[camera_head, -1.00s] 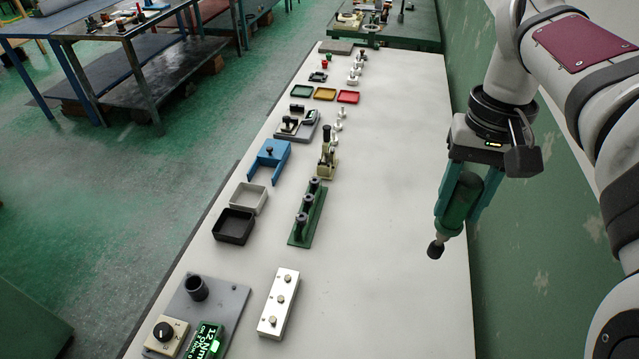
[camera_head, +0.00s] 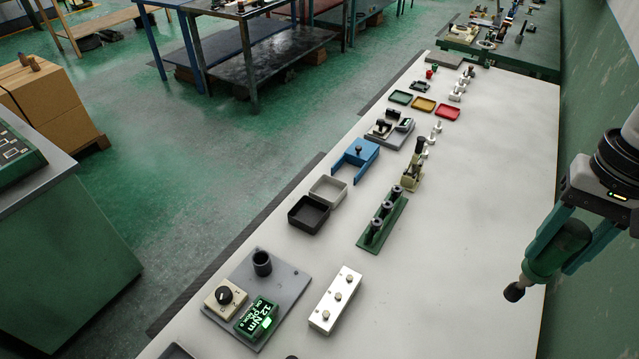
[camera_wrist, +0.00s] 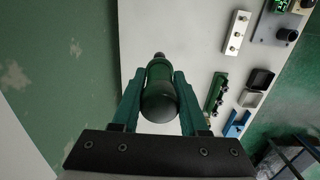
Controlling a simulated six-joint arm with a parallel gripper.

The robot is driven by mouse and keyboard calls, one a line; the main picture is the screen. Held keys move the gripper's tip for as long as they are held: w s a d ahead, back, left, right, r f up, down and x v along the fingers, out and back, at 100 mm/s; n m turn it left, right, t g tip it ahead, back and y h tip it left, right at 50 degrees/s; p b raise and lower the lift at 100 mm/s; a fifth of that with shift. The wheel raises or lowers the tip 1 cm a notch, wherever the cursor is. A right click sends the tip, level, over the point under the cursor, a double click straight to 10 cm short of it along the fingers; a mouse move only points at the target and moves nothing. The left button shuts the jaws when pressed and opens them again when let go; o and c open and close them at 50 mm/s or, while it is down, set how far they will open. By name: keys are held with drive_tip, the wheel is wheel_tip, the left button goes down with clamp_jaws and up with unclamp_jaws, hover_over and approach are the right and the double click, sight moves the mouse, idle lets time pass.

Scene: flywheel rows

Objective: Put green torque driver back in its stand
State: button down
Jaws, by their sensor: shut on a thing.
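The green torque driver (camera_head: 556,247) is held by my gripper (camera_head: 574,240) at the right of the head view, with its dark tip pointing down and left, tilted. It hangs over the right side of the white table. In the wrist view the driver (camera_wrist: 159,92) sits between both teal fingers of my gripper (camera_wrist: 160,105), which are shut on it. The likely stand is a dark upright cup (camera_head: 262,262) on a grey base plate (camera_head: 291,280) at the front left of the table. The cup looks empty. The driver is well apart from it.
On the grey plate are a selector knob box (camera_head: 225,296) and a green-lit display (camera_head: 257,318). A silver block (camera_head: 335,300) stands right of it. Behind are a green rack (camera_head: 382,222), a black tray (camera_head: 309,214) and a blue fixture (camera_head: 355,160). The table's right side is clear.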

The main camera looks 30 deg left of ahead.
idle(0.3)
drive_tip(key=w+a+f+m, duration=0.1)
drive_tip(key=w+a, duration=0.1)
drive_tip(key=a, duration=0.5)
drive_tip(key=w+a+f+m, duration=0.1)
drive_tip(key=w+a, duration=0.2)
drive_tip(key=a, duration=0.3)
drive_tip(key=s+a+f+m, duration=0.1)
drive_tip(key=s+a+f, duration=0.2)
drive_tip(key=a, duration=0.7)
drive_tip(key=s+a+f+m, duration=0.1)
drive_tip(key=s+a+f, duration=0.2)
drive_tip(key=a, duration=0.8)
drive_tip(key=s+a+f+m, duration=0.2)
drive_tip(key=s+a+f, duration=0.2)
drive_tip(key=a, duration=0.7)
drive_tip(key=shift+s+a, duration=0.25)
drive_tip(key=shift+s, duration=0.9)
drive_tip(key=shift+f, duration=2.15)
